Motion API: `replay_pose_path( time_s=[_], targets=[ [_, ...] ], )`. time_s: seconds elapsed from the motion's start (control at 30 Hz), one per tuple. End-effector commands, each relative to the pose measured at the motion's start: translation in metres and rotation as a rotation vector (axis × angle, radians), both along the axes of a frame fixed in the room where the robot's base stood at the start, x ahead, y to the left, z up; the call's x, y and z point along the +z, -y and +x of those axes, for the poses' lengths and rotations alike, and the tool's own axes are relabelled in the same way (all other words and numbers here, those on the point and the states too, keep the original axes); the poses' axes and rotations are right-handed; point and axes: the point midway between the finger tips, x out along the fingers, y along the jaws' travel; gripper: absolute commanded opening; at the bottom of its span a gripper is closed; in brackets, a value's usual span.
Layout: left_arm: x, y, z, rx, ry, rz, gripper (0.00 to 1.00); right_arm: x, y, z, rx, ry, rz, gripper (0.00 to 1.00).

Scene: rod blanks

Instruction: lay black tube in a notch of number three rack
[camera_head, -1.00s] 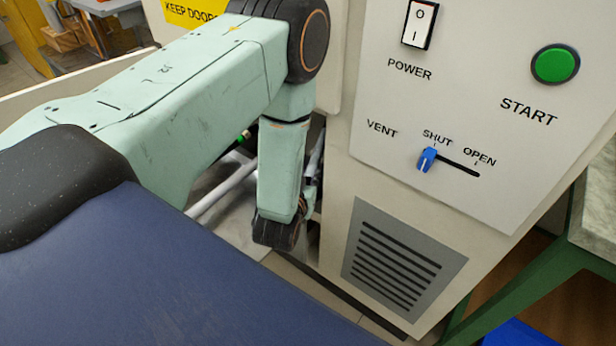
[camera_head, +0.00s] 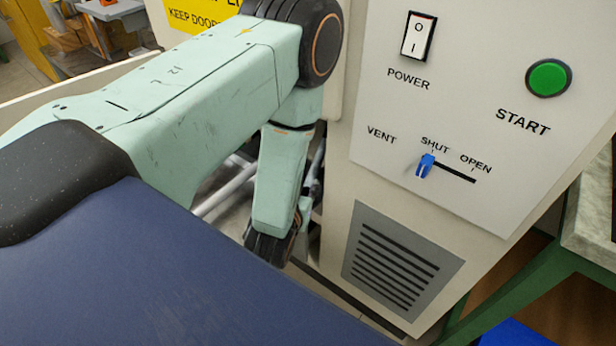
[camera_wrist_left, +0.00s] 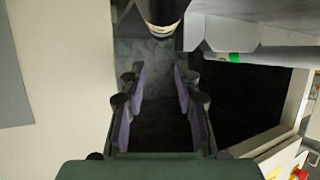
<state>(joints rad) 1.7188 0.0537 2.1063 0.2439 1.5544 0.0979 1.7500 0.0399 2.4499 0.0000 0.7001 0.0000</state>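My left gripper (camera_wrist_left: 160,78) shows in the left wrist view with its two purple-padded fingers apart and nothing between them. A dark cylinder end (camera_wrist_left: 162,12) with a pale rim stands at the top of that view, beyond the fingertips and apart from them. It may be the black tube, but I cannot be sure. A pale grey rod (camera_wrist_left: 285,56) lies at the upper right there, near a green band (camera_wrist_left: 229,57). In the head view pale rods (camera_head: 228,192) show partly behind my left arm. No rack number is readable. My right gripper is not in view.
A cream machine cabinet (camera_head: 355,185) stands close to my left wrist, with a power switch (camera_head: 418,37), a green start button (camera_head: 548,77), a blue vent lever (camera_head: 426,166) at SHUT and a grille (camera_head: 400,262). A green-framed bench (camera_head: 592,225) stands at the right.

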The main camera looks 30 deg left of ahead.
Motion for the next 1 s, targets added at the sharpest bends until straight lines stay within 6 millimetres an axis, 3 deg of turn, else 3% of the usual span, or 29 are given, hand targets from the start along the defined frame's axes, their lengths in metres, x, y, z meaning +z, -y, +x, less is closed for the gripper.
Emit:
replay_pose_path(
  time_s=[0.2, 0.4, 1.0],
  targets=[
    [0.020, 0.014, -0.040, -0.005, -0.002, 0.001, 0.32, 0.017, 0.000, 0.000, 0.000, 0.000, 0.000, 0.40],
    [0.029, 0.021, -0.062, -0.004, 0.002, 0.000, 0.32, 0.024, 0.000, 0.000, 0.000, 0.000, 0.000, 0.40],
    [0.032, 0.023, -0.068, -0.003, 0.006, 0.001, 0.32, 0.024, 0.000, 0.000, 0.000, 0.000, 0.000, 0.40]
  ],
)
